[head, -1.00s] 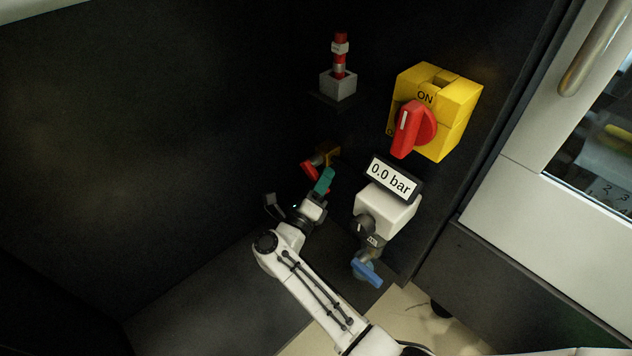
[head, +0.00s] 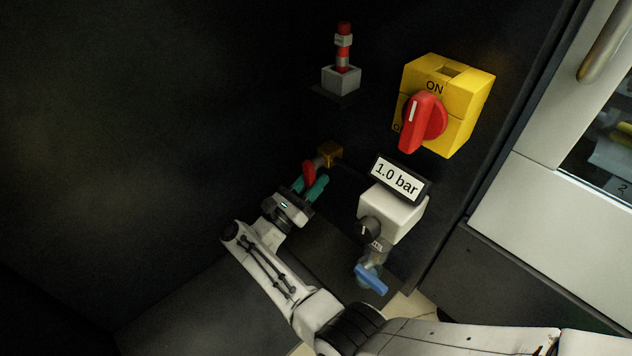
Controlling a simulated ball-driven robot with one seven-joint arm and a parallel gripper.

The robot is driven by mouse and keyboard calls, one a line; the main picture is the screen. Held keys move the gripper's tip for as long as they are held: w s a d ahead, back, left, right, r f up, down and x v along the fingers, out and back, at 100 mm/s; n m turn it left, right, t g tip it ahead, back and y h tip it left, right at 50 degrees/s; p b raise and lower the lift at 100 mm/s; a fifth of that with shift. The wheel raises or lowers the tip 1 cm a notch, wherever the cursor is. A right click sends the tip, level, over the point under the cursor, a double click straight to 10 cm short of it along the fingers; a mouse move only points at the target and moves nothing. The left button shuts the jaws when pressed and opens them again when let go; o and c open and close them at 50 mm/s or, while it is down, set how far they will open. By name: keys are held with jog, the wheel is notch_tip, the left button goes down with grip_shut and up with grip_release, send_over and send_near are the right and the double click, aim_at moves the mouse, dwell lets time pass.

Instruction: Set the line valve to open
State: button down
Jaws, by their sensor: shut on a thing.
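The line valve, with a brass-coloured body (head: 330,152) and a red handle (head: 309,171), sits on the dark panel in the middle of the head view. My gripper (head: 310,185) has teal fingers, one on each side of the red handle, and is shut on it. The fingers hide part of the handle. The white regulator box beside it carries a display (head: 397,179) that reads 1.0 bar.
The regulator box (head: 392,212) has a black knob and a blue lever (head: 371,280) below it. A yellow switch box (head: 447,105) with a red rotary handle is at upper right. A red-and-white part stands in a grey block (head: 341,80) above the valve.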

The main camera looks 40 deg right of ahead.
jog(key=shift+w+f+m+g, duration=0.1)
jog(key=shift+w+m+g, duration=0.25)
jog(key=shift+m, duration=0.35)
jog(key=c, duration=0.9)
grip_release()
jog(key=shift+a, duration=0.15)
jog(key=shift+a+f, duration=0.15)
jog(key=shift+a, duration=0.15)
jog(key=a, duration=1.2)
jog(key=shift+a, duration=0.15)
jog(key=shift+f, duration=0.1)
